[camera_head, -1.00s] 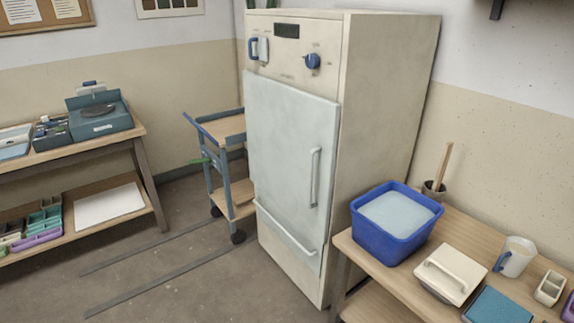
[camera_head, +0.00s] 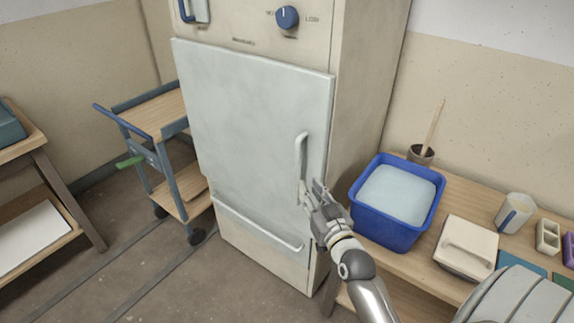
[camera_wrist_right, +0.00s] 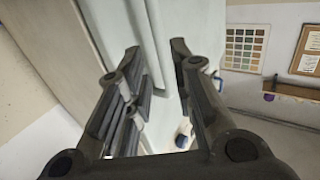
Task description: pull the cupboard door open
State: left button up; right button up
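The cupboard door (camera_head: 250,120) is a pale grey-blue panel on the front of a tall cream cabinet, and it looks shut. Its vertical bar handle (camera_head: 301,155) is near the door's right edge. My right gripper (camera_head: 312,190) is at the lower part of this handle in the head view, partly hiding it. In the right wrist view, the right gripper (camera_wrist_right: 156,52) is open, with the handle (camera_wrist_right: 154,45) running between its two fingers. I cannot tell whether a finger touches the bar. My left gripper is not in view.
A lower drawer with a bar handle (camera_head: 255,225) sits below the door. A blue cart (camera_head: 165,165) stands left of the cabinet. At right, a wooden table (camera_head: 400,262) bears a blue tub (camera_head: 385,225) and a lidded box (camera_head: 466,246). Floor in front is clear.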

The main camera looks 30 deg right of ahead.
aim_at(298, 171)
jog(key=w, duration=0.3)
jog(key=w+d, duration=0.1)
jog(key=w, duration=0.2)
jog(key=w+d, duration=0.1)
jog(key=w, duration=0.2)
jog(key=shift+w, duration=0.3)
grip_shut()
